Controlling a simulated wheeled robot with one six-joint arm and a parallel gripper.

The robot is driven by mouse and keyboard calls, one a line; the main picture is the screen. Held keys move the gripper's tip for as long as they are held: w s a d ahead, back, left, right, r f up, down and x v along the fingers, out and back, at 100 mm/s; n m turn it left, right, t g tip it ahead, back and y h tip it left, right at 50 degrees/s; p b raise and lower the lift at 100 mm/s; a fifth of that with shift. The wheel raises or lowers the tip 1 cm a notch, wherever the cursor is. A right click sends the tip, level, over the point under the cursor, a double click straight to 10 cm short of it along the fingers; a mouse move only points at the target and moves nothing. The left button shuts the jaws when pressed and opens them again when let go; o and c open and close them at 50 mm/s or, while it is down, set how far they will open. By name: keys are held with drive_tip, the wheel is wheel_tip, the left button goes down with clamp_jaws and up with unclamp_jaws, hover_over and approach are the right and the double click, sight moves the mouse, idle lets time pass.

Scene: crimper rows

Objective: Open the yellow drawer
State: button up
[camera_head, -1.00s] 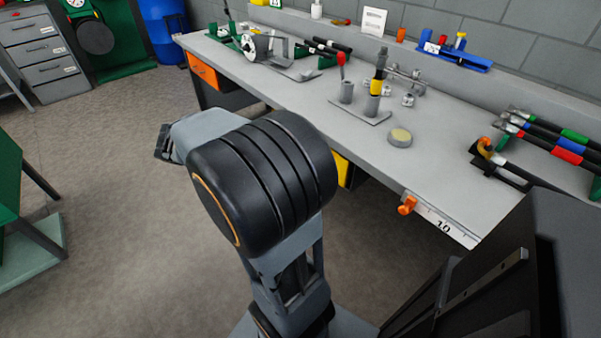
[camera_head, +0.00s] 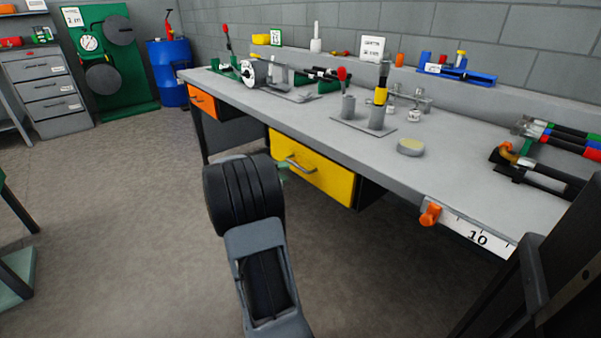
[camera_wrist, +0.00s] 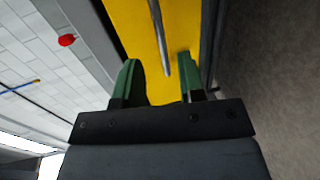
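The yellow drawer (camera_head: 318,174) hangs under the workbench top and has a grey metal bar handle (camera_head: 299,164). Its front looks flush with its housing, so it appears shut. In the wrist view the yellow front (camera_wrist: 180,35) fills the upper middle, with the handle (camera_wrist: 160,38) running up between the fingers. My gripper (camera_wrist: 158,85) has two green fingers spread apart, with the lower end of the handle in the gap. No finger is seen closed on the handle. In the head view my arm hides most of my gripper; a green fingertip shows beside the drawer's left part.
The grey workbench top (camera_head: 455,185) overhangs the drawer. An orange drawer (camera_head: 203,102) is further left. An orange clamp (camera_head: 430,214) and a ruler strip (camera_head: 470,233) are on the bench's front edge. The floor in front is clear.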

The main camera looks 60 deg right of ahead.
sight(299, 168)
drive_tip(key=b+x, duration=0.1)
drive_tip(key=x, duration=0.6)
drive_tip(key=shift+s+d, duration=0.15)
drive_tip(key=shift+d, duration=0.25)
clamp_jaws()
